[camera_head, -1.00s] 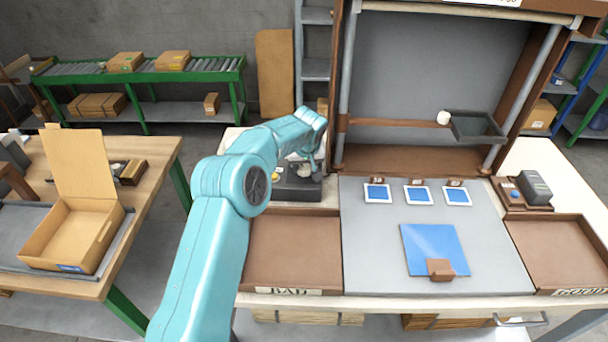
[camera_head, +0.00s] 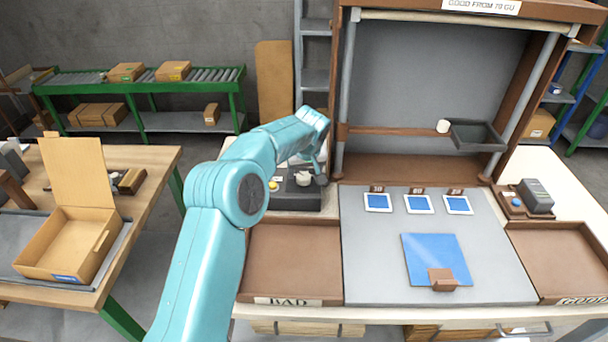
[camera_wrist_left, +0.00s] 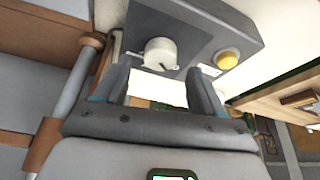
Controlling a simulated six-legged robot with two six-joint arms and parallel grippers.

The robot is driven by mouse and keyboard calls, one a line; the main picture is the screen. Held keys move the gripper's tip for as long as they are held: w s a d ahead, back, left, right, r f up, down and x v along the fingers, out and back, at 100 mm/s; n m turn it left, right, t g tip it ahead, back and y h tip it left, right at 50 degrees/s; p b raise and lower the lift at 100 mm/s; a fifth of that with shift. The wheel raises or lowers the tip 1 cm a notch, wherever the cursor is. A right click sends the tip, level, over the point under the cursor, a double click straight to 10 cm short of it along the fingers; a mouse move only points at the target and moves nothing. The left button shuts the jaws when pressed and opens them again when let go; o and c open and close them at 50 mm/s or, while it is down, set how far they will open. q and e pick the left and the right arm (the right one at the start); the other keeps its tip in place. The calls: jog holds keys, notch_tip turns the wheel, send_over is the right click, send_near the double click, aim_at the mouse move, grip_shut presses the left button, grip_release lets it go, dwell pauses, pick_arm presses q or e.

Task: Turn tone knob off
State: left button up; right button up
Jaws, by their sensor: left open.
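The tone knob (camera_wrist_left: 160,54) is a round white knob with a dark pointer mark, on a dark grey control box (camera_wrist_left: 200,28). In the head view the knob (camera_head: 303,178) shows on top of the box (camera_head: 290,198), behind the BAD tray. A yellow button (camera_wrist_left: 227,60) sits beside the knob. My left gripper (camera_wrist_left: 162,85) is open, its two fingers on either side of the knob's line and apart from it, as far as I can tell. In the head view the left gripper (camera_head: 318,165) is partly hidden by its own wrist. My right gripper is not in view.
The brown BAD tray (camera_head: 292,260) lies in front of the box. A grey mat (camera_head: 380,270) with a blue sheet (camera_head: 436,258) is to its right. A frame post (camera_head: 343,100) stands close to the right of my left gripper. A cardboard box (camera_head: 75,240) stands on the left table.

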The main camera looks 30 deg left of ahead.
pick_arm(q)
jog(key=b+v, duration=0.1)
jog(key=v, duration=1.2)
jog(key=shift+r, duration=0.2)
jog(key=shift+s+d, duration=0.15)
